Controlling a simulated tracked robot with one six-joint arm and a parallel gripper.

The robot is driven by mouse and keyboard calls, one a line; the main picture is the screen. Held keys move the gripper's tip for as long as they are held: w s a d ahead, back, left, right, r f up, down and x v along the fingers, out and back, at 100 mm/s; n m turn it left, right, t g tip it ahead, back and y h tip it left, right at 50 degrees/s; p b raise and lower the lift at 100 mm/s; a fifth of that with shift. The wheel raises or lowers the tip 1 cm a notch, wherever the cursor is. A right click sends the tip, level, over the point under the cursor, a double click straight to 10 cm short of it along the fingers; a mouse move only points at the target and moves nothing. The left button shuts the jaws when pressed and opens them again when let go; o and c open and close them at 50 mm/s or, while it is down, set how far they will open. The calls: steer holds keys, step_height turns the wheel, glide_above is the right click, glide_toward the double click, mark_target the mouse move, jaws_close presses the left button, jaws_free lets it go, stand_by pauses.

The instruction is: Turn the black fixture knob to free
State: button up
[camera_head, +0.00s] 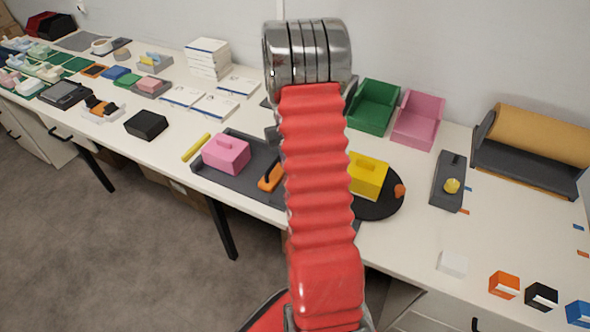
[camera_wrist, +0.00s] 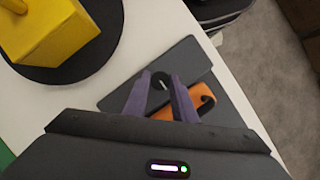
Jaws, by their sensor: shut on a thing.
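In the wrist view, the black fixture knob (camera_wrist: 160,82), with a pale mark on it, sits between the tips of my gripper's (camera_wrist: 160,88) two purple fingers. The fingers are closed on the knob from both sides. The knob is on a flat dark grey fixture plate (camera_wrist: 185,58) on the white table. An orange part (camera_wrist: 200,109) with a black hook-shaped piece lies on the plate, partly hidden by the fingers. In the head view my red arm hides the gripper and the knob.
A pink block (camera_head: 226,152) sits on a dark grey tray (camera_head: 245,191) left of my arm. Green (camera_head: 372,106) and pink (camera_head: 418,119) bins stand by the wall. The table edge is close to the plate.

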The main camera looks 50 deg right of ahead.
steer(key=shift+w+r, duration=0.1)
steer(key=shift+w, duration=0.1)
steer(key=o, duration=1)
steer(key=shift+s, duration=0.15)
steer(key=shift+o, duration=0.2)
steer(key=v, duration=1.3)
steer(key=shift+r, duration=0.3)
